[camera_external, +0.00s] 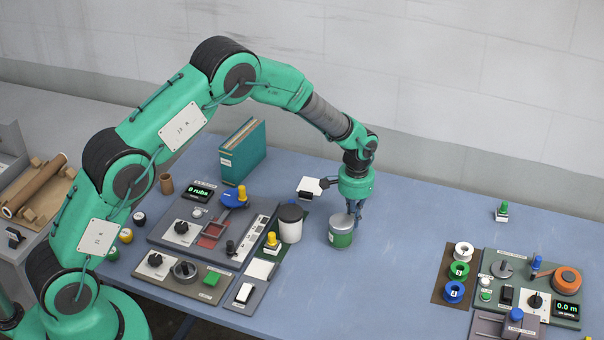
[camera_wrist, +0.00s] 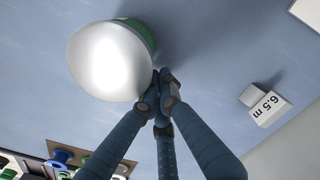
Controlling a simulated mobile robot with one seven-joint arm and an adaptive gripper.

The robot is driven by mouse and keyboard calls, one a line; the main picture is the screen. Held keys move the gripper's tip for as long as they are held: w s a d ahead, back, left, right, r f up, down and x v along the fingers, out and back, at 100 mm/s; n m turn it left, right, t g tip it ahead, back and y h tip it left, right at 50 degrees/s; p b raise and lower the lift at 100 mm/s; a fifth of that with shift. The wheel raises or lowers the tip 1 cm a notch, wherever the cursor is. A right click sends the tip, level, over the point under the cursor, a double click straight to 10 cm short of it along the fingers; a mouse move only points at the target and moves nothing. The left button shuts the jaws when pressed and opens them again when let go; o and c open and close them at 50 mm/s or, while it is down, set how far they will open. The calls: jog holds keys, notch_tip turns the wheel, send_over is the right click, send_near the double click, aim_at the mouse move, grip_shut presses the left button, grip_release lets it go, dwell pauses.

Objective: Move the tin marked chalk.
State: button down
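A tin with a green side and pale lid (camera_external: 341,231) stands upright on the blue table. It also shows in the wrist view (camera_wrist: 110,62), its lid bright. Its label cannot be read, so I cannot tell whether it says chalk. My gripper (camera_external: 357,216) points down at the tin's back right edge. In the wrist view its blue fingers (camera_wrist: 161,88) come together beside the tin, with nothing seen between them. I cannot tell whether they touch it. A white tin with a dark top (camera_external: 290,223) stands to the left, with no readable mark.
Control panels (camera_external: 213,228) with knobs and buttons lie left of the tins. A green binder (camera_external: 242,148) stands behind them. Coloured spools (camera_external: 459,270) and another panel are at the right. The table between is clear.

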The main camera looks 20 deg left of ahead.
aim_at(345, 226)
jog(key=shift+s+a, duration=0.4)
jog(key=shift+s, duration=0.45)
jog(key=shift+s+a, duration=0.35)
jog(key=shift+s, duration=0.45)
jog(key=shift+w, duration=0.1)
jog(key=shift+w+d, duration=0.4)
jog(key=shift+w, duration=0.35)
jog(key=shift+w+d+r, duration=0.1)
jog(key=shift+w+d, duration=0.15)
jog(key=shift+w, duration=0.3)
jog(key=shift+w+d+r, duration=0.1)
jog(key=shift+w+d, duration=0.15)
jog(key=shift+w, duration=0.3)
notch_tip(345, 226, up, 10)
jog(key=shift+f, duration=0.2)
jog(key=shift+s, duration=0.1)
jog(key=shift+a+r, duration=0.1)
jog(key=shift+r, duration=0.05)
